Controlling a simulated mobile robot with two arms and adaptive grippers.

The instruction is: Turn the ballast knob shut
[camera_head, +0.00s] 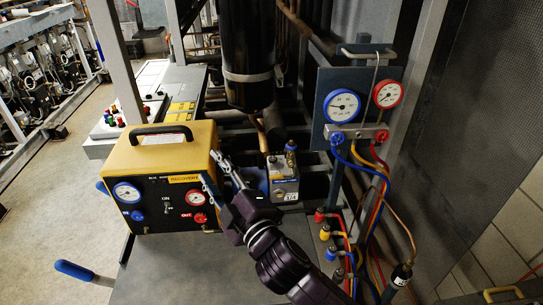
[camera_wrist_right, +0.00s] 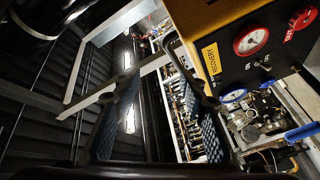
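A small grey pump with a blue label (camera_head: 283,182) stands behind my right arm in the head view. A dark blue knob-like cap (camera_head: 291,146) sits on its top. I cannot tell for sure which fitting is the ballast knob. My right gripper (camera_head: 211,167) is open and empty, in front of the right side of the yellow recovery unit (camera_head: 165,150) and left of the pump. In the right wrist view its two textured fingers (camera_wrist_right: 156,65) are spread with nothing between them. The pump is not recognisable there. My left gripper is not in view.
A gauge manifold with a blue gauge (camera_head: 342,106) and a red gauge (camera_head: 388,94) stands at the right, its coloured hoses (camera_head: 372,200) hanging down. A black cylinder (camera_head: 248,50) hangs above the pump. A blue-ended handle (camera_head: 75,270) juts out at left.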

